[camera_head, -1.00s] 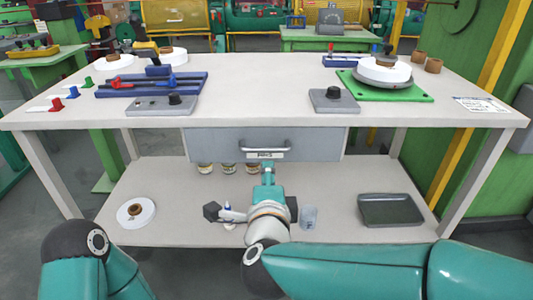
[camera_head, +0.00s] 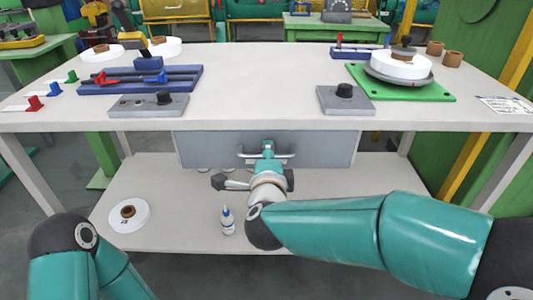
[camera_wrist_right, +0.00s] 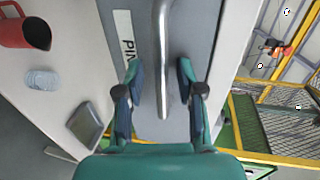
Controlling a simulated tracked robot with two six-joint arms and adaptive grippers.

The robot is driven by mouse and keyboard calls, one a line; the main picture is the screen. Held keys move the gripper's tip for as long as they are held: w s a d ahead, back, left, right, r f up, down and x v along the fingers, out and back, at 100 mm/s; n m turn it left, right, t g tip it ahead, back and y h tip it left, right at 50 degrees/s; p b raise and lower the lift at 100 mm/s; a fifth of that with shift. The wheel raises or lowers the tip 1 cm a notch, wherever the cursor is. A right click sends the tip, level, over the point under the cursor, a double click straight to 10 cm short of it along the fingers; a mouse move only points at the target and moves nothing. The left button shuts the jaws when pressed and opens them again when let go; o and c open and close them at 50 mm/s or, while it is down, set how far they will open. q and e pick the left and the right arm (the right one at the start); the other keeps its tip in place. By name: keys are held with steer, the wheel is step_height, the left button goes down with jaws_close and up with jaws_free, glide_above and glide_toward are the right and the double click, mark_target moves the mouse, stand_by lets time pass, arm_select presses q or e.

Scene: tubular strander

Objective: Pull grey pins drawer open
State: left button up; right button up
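The grey drawer (camera_head: 330,150) hangs under the tabletop and looks closed. Its bar handle (camera_head: 287,156) is on its front; the handle also shows in the right wrist view (camera_wrist_right: 161,35). A white label (camera_wrist_right: 124,40), partly reading "PIN", is beside the handle. My right gripper (camera_head: 268,148) is at the handle. In the right wrist view, its fingers (camera_wrist_right: 158,75) are open, one on each side of the bar, with a gap on both sides. Of my left arm only links show at the lower left; its gripper is out of view.
The tabletop (camera_head: 260,85) overhangs the drawer, holding a blue fixture (camera_head: 185,78) and a green plate (camera_head: 435,93). On the lower shelf are a white reel (camera_head: 140,217) and a small bottle (camera_head: 227,222). The right wrist view shows a red jug (camera_wrist_right: 18,32) and a dark tray (camera_wrist_right: 88,122).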

jaws_close()
